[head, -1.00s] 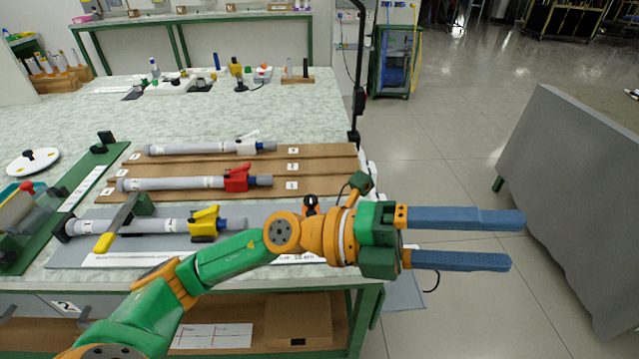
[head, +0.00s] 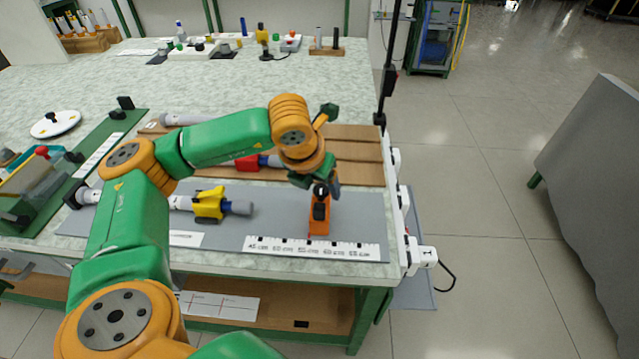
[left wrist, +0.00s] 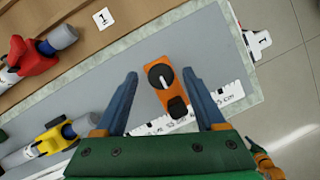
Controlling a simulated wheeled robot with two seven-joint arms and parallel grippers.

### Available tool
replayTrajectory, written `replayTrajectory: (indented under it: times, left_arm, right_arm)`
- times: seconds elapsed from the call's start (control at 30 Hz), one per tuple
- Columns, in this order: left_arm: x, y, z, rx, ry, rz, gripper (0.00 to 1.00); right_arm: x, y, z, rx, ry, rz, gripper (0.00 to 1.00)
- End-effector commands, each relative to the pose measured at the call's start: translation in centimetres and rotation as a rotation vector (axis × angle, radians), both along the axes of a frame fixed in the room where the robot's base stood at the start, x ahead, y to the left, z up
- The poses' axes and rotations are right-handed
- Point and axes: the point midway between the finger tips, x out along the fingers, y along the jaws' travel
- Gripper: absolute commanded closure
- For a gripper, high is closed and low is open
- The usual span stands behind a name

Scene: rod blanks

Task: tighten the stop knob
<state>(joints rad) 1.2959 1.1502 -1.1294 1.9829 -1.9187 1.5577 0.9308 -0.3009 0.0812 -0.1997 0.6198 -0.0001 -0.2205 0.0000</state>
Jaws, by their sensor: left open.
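The orange stop (head: 319,222) stands on the grey mat near its right end, beside a printed scale strip. Its black stop knob (head: 320,192) is on top. In the left wrist view the knob (left wrist: 160,76) shows as a round black cap with a white line, and a second black part sits lower on the orange body. My left gripper (head: 328,185) is above the stop, its fingers partly hidden by the wrist in the head view. In the left wrist view the open fingers (left wrist: 160,73) straddle the knob, with space on both sides. My right gripper is not in view.
A grey rod with a yellow clamp (head: 208,204) lies on the grey mat (head: 270,208) to the left. A red clamp (head: 247,163) and rods lie on the brown board (head: 358,172) behind. White blocks (head: 412,255) line the right table edge.

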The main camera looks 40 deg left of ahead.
Motion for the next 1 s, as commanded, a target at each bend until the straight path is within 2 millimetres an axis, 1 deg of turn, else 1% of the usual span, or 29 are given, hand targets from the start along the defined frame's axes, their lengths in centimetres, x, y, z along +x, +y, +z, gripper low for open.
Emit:
replayTrajectory:
  times: [0.1,0.13,0.17,0.2,0.27,0.3,0.37,0.4,0.6,0.77,1.0]
  left_arm:
    - [0.0,0.0,0.0,-0.001,0.000,-0.001,0.28]
    - [0.0,0.0,0.0,-0.001,0.000,-0.001,0.34]
    - [0.0,0.0,0.0,-0.001,0.000,-0.001,0.42]
    - [0.0,0.0,0.0,-0.001,0.000,-0.001,0.53]
    - [0.0,0.0,0.0,-0.001,0.000,-0.001,0.69]
    - [0.0,-0.1,0.0,-0.001,0.000,-0.001,0.80]
    - [0.0,-0.1,0.0,-0.001,0.000,-0.002,0.96]
    - [0.0,-0.1,0.0,-0.001,0.000,-0.002,1.00]
    - [0.0,0.0,0.0,-0.002,0.000,-0.011,1.00]
    - [0.0,0.0,-0.2,-0.003,0.001,-0.059,1.00]
    - [0.0,0.2,-0.3,-0.003,0.000,-0.228,1.00]
  right_arm:
    - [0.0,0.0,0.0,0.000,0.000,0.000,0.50]
    - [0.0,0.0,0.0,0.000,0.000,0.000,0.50]
    - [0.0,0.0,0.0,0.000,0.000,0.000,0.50]
    - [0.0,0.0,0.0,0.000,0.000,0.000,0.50]
    - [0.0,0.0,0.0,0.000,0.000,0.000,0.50]
    - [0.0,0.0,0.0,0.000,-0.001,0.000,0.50]
    - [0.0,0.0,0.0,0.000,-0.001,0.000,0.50]
    - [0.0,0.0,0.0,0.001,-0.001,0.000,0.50]
    - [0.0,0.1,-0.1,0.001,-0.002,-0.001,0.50]
    - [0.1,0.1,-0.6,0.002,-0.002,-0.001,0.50]
    - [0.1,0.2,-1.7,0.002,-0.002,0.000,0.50]
